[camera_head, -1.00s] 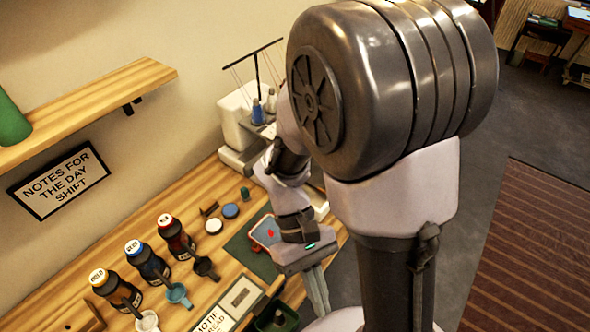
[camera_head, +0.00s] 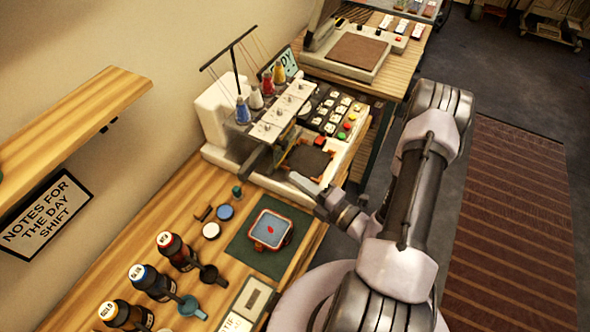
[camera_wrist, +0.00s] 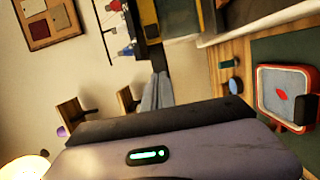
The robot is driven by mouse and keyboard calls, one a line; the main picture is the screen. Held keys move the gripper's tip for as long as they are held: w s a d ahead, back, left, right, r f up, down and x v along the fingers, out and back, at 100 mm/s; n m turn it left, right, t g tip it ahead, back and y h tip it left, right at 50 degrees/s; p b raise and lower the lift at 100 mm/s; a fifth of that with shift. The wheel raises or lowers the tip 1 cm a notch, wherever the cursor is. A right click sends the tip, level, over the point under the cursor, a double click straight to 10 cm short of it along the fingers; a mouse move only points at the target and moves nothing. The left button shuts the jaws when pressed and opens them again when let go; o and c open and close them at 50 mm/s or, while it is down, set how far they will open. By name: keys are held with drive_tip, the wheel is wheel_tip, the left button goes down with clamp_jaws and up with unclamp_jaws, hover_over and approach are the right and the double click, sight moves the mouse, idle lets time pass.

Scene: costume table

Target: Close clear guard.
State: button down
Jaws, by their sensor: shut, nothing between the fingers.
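The multi-needle embroidery machine (camera_head: 211,112) stands at the back of the wooden table in the head view, with coloured thread cones on top. I cannot clearly pick out a clear guard; the area below the needle heads (camera_head: 284,122) is dark and partly see-through, so its position is unclear. My gripper (camera_head: 297,180) is shut and empty at the machine's front edge, beside the dark plate with orange clips (camera_head: 308,160). Whether it touches the machine is unclear. In the wrist view the shut grey fingers (camera_wrist: 157,92) point up towards the machine's dark parts.
A red-rimmed hoop with blue cloth (camera_head: 270,229) lies on a green mat (camera_head: 246,240). Several dark bottles (camera_head: 172,250) and small cups stand at front left. A button panel (camera_head: 336,110) is right of the needle heads. A heat press (camera_head: 356,52) stands behind.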

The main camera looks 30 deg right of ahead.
sight(287, 144)
drive_tip(key=x, duration=0.7)
drive_tip(key=shift+w+a, duration=0.3)
drive_tip(key=shift+w+d, duration=0.5)
drive_tip(key=shift+d, duration=0.4)
drive_tip(key=shift+w+d, duration=0.5)
drive_tip(key=shift+d, duration=0.4)
drive_tip(key=w+d, duration=0.2)
drive_tip(key=shift+d+r, duration=0.1)
drive_tip(key=shift+d, duration=0.3)
drive_tip(key=shift+s+d, duration=0.1)
drive_tip(key=shift+s, duration=0.05)
